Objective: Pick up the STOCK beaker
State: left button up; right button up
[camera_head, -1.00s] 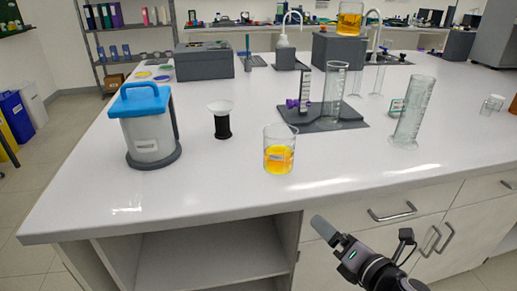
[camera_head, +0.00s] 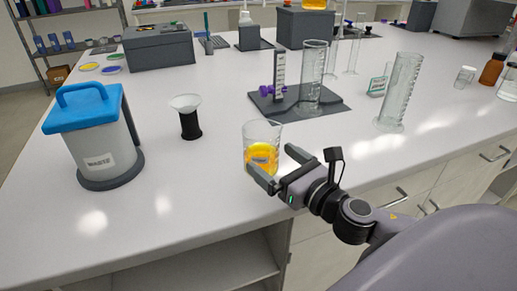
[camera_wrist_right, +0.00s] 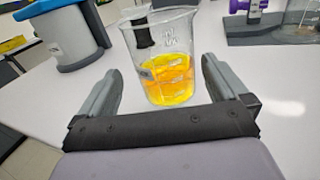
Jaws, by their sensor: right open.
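A clear glass beaker with yellow-orange liquid and a small label (camera_head: 262,151) stands upright near the front edge of the bench; the label's text is too small to read. It also shows in the right wrist view (camera_wrist_right: 163,62), straight ahead between the two fingers. My right gripper (camera_head: 275,168) is open and empty, low over the bench just in front of the beaker. In the right wrist view the fingers (camera_wrist_right: 160,88) point at the beaker with room on both sides of it. My left gripper is in neither view.
Left of the beaker are a black-based funnel stand (camera_head: 187,118) and a waste bin with a blue lid (camera_head: 95,140). Behind are a dark rig base (camera_head: 335,107) with a glass cylinder (camera_head: 312,80); another cylinder (camera_head: 399,95) stands right. The bench front is clear.

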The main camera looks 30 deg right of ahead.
jog(key=shift+w, duration=0.85)
jog(key=shift+w+f+p, duration=0.15)
jog(key=shift+w+p, duration=0.3)
jog(key=shift+w, duration=1.6)
jog(key=c, duration=1.1)
jog(key=shift+o, duration=0.2)
jog(key=shift+r, duration=0.25)
